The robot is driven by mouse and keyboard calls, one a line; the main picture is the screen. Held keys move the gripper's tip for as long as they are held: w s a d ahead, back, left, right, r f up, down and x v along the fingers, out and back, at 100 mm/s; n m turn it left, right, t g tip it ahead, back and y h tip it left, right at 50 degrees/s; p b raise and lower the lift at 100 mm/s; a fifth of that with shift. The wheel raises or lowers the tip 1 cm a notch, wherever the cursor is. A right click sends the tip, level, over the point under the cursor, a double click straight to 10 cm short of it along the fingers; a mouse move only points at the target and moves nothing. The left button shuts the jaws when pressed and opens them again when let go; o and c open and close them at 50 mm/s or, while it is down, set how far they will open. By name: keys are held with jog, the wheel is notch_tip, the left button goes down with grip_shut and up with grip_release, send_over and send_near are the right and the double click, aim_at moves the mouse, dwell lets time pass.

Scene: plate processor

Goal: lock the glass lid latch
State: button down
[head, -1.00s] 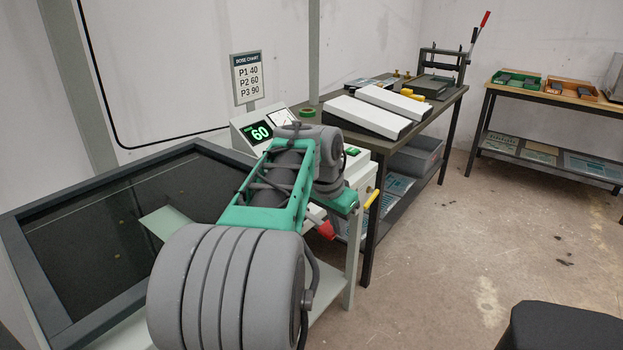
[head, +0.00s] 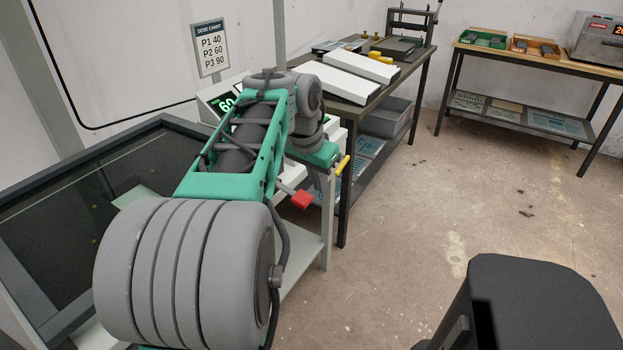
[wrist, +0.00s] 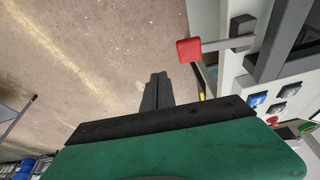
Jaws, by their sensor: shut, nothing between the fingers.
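The glass lid (head: 60,215) is a dark pane in a grey frame at the left of the head view, lying flat on the pale machine as far as shows. A red-ended grey lever (head: 302,199), apparently its latch, sticks out at the machine's right front. The red end (wrist: 189,49) also shows in the wrist view, above and right of my fingertips. My gripper (wrist: 155,88) is shut and empty, with its fingers apart from the red end in that picture. In the head view my arm hides the fingertips and part of the machine.
A control panel with blue and black buttons (wrist: 281,91) is at the right of the wrist view. A dark workbench (head: 385,85) stands behind the machine. The floor between is clear.

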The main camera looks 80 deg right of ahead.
jog(key=s+a+r, duration=0.3)
jog(key=r, duration=0.1)
jog(key=shift+s+a+r+p, duration=0.2)
jog(key=shift+s+r+p, duration=0.15)
jog(key=shift+r, duration=0.05)
